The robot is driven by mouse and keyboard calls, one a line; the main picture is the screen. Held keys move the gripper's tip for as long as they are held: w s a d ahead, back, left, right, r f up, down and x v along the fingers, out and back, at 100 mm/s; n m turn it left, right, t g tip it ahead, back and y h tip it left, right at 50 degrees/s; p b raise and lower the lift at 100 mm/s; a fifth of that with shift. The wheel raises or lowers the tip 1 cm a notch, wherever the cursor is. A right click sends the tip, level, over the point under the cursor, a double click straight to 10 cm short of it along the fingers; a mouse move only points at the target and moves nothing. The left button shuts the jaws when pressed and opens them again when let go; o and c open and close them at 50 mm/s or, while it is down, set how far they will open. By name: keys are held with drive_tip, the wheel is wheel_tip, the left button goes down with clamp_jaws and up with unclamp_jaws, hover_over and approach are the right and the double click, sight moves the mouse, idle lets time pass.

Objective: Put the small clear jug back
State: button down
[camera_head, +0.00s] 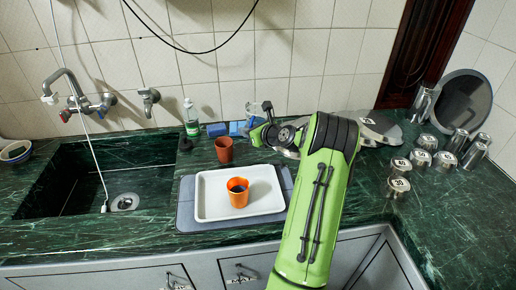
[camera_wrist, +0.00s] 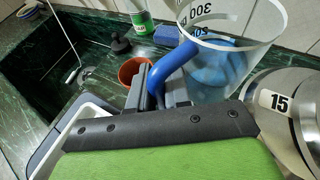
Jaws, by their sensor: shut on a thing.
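The small clear jug (camera_wrist: 222,62) has dark printed marks and a blue handle (camera_wrist: 172,72) in the wrist view. My gripper (camera_wrist: 157,84) is shut on the handle, with the jug just to the right of the fingers. In the head view the jug (camera_head: 253,109) shows faintly near the back wall, left of my gripper (camera_head: 266,126). My arm and gripper partly hide it there. I cannot tell whether its base touches the counter.
A white tray (camera_head: 211,214) holds an orange cup (camera_head: 238,198). A brown cup (camera_head: 224,145), green-labelled bottle (camera_head: 191,125) and blue sponge (camera_head: 216,130) stand behind. The sink (camera_head: 65,185) is left. Several numbered metal weights (camera_head: 398,187) and metal cups are right.

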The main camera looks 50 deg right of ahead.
wheel_tip(320, 180, down, 8)
drive_tip(key=shift+f+b, duration=0.2)
drive_tip(key=shift+b, duration=0.95)
drive_tip(key=shift+r, duration=0.1)
drive_tip(key=c, duration=1.1)
unclamp_jaws()
